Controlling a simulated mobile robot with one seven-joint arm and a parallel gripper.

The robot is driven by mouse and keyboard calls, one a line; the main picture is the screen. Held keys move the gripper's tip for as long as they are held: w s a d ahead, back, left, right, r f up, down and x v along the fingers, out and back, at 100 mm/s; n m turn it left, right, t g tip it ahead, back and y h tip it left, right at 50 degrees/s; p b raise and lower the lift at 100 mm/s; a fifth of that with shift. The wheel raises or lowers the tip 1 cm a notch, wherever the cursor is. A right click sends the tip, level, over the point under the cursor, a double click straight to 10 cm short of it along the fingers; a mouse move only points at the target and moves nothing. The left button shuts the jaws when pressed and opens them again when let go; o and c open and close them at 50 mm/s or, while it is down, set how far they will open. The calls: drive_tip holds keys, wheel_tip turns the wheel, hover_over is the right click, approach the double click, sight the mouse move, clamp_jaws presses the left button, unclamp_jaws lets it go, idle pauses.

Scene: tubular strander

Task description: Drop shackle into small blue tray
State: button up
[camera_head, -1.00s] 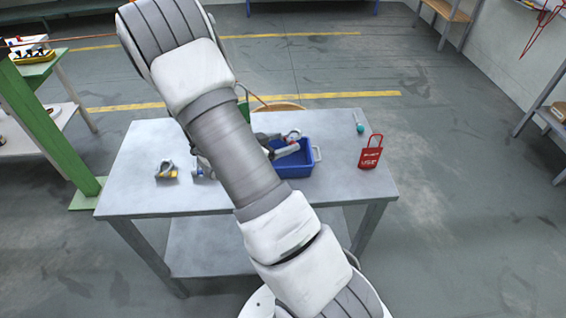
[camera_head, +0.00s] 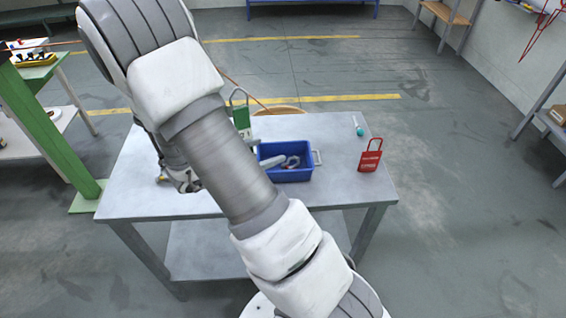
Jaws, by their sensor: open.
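The small blue tray (camera_head: 288,175) stands on the grey table, right of my arm. A pale curved piece (camera_head: 291,162), possibly a shackle, and a light grey piece lie inside it. My gripper (camera_head: 184,187) is at the left part of the table, low over the top, open. A small yellow bit (camera_head: 162,179) shows just left of it, probably part of the grey and yellow shackle seen there earlier. The rest of that shackle is hidden by my gripper. Whether the fingers are around it I cannot tell.
On the table (camera_head: 335,195) are a red padlock-shaped item (camera_head: 370,160) and a teal-tipped tool (camera_head: 359,130) at right, and a green padlock-shaped item (camera_head: 241,115) behind the tray. A green post (camera_head: 45,130) stands left of the table. The front table strip is clear.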

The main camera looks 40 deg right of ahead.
drive_tip(key=v, duration=1)
drive_tip(key=w+a+r+n+t+y, duration=0.3)
drive_tip(key=w+a+r+t+y, duration=0.3)
drive_tip(key=w, duration=0.3)
drive_tip(key=a+r+n+t+y, duration=0.3)
drive_tip(key=a+r+n+y, duration=0.3)
drive_tip(key=r, duration=0.4)
drive_tip(key=s+a+r+n+g+y, duration=0.25)
drive_tip(key=s+n+y, duration=0.2)
drive_tip(key=s, duration=0.75)
drive_tip(key=s+d+n+g+h, duration=0.1)
drive_tip(key=s+d, duration=0.2)
drive_tip(key=s, duration=0.3)
drive_tip(key=s+d+f+n+g+h, duration=0.1)
drive_tip(key=s+d+g+h, duration=0.1)
drive_tip(key=s+d, duration=0.2)
drive_tip(key=s, duration=0.2)
drive_tip(key=shift+s, duration=0.35)
